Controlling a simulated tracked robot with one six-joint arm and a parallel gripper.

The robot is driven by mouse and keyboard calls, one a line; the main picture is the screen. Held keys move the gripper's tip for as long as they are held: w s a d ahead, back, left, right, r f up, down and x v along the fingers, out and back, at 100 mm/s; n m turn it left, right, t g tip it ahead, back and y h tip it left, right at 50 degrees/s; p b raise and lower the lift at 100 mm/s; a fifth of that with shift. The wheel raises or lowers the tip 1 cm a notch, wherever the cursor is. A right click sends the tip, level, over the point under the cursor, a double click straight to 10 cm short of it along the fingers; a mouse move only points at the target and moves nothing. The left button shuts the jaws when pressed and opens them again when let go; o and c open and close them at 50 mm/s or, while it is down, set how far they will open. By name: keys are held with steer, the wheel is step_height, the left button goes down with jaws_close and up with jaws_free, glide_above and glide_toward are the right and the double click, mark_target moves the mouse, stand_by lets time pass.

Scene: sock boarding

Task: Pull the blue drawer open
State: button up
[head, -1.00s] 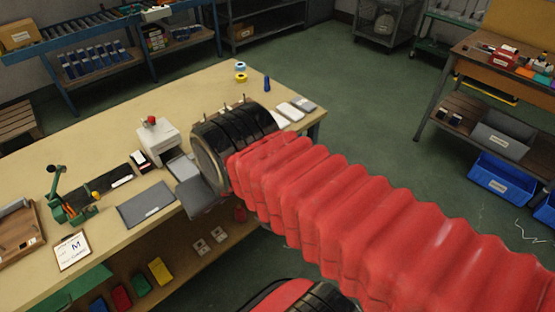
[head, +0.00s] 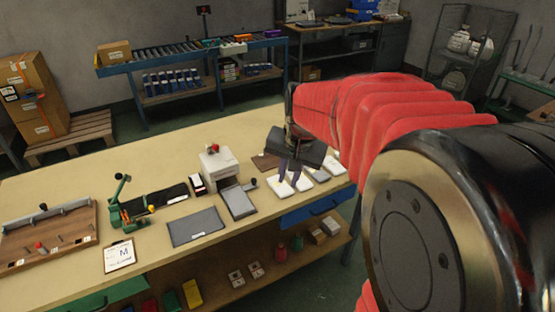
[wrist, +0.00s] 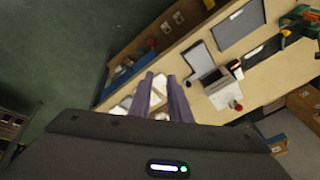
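The blue drawer (head: 312,208) is under the right end of the tabletop in the head view, with a dark handle across its front. Its front looks flush with the bench, so it appears closed. In the wrist view its blue front (wrist: 127,73) shows to the left of the fingers. My gripper (head: 289,176) is over the right part of the bench, above the tabletop and apart from the drawer. In the wrist view its two purple fingers (wrist: 161,79) are spread with a gap and nothing between them.
White sock packs or cards (head: 280,187) lie on the tabletop near the drawer's edge. A white box device (head: 217,165), a grey tray (head: 240,202) and a dark mat (head: 195,227) stand further left. A green drawer (head: 105,293) is at the front left. Floor before the bench's right end is clear.

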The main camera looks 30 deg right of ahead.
steer(key=w+d+f+m+g, duration=0.1)
steer(key=w+d+f+m, duration=0.1)
steer(key=d+f, duration=0.3)
steer(key=w+d+f+m, duration=0.2)
steer(key=w+d, duration=0.1)
steer(key=d, duration=0.3)
steer(key=m, duration=0.5)
glide_above(327, 210)
steer(key=s, duration=0.3)
steer(key=s+f+x, duration=0.1)
steer(key=s+x, duration=0.1)
steer(key=x, duration=0.8)
steer(key=shift+r+y, duration=0.3)
steer(key=shift+r, duration=0.15)
steer(key=shift+a+f, duration=0.1)
steer(key=x, duration=1.3)
steer(key=shift+s+f, duration=0.25)
steer(key=shift+f, duration=0.05)
steer(key=shift+c, duration=0.2)
jaws_close()
